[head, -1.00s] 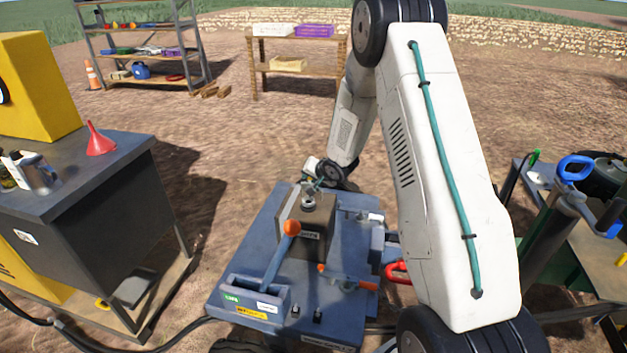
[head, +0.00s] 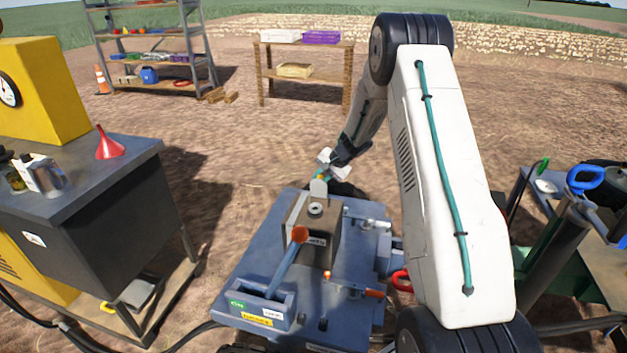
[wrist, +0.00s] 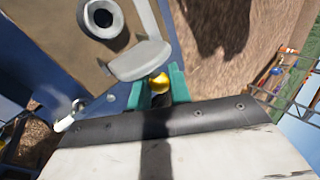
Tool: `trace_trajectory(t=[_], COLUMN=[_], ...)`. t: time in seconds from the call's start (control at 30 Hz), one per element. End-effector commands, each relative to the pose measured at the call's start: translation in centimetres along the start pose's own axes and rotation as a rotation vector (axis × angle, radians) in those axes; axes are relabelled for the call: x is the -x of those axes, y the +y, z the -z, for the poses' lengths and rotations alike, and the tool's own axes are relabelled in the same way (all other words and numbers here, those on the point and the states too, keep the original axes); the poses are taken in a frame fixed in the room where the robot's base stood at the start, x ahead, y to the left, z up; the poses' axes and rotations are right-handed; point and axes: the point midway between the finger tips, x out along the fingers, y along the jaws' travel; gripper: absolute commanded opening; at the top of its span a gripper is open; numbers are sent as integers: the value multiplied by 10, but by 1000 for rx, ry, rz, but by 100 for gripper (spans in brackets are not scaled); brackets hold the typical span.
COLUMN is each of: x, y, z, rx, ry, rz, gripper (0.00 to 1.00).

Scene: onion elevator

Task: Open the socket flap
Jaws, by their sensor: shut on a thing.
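The grey socket flap (head: 318,188) stands raised behind the round socket (head: 315,208) on top of the brown box. In the wrist view the flap (wrist: 142,61) is swung clear of the socket (wrist: 101,17), whose dark hole shows. My gripper (head: 321,174) is at the flap's upper edge. In the wrist view its green fingers (wrist: 159,88) are shut on the flap's small yellow knob (wrist: 159,82). The fingers hide the sides of the knob.
A dark cabinet with a red funnel (head: 109,145) stands left, and a cluttered table right.

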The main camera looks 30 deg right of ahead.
Motion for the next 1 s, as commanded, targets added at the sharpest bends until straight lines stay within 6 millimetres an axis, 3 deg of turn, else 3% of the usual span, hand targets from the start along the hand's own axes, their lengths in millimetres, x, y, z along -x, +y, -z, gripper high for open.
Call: trace_trajectory(t=[0.3, 0.77, 0.8, 0.87, 1.0], x=[5, 5, 5, 5, 5], y=[13, 15, 15, 15, 14], z=[14, 15, 15, 15, 16], rx=[-61, -71, -71, -71, -70], ry=[-59, -72, -72, -72, -71], rz=[-14, -16, -16, -16, -15], gripper=[0, 0, 23, 39, 40])
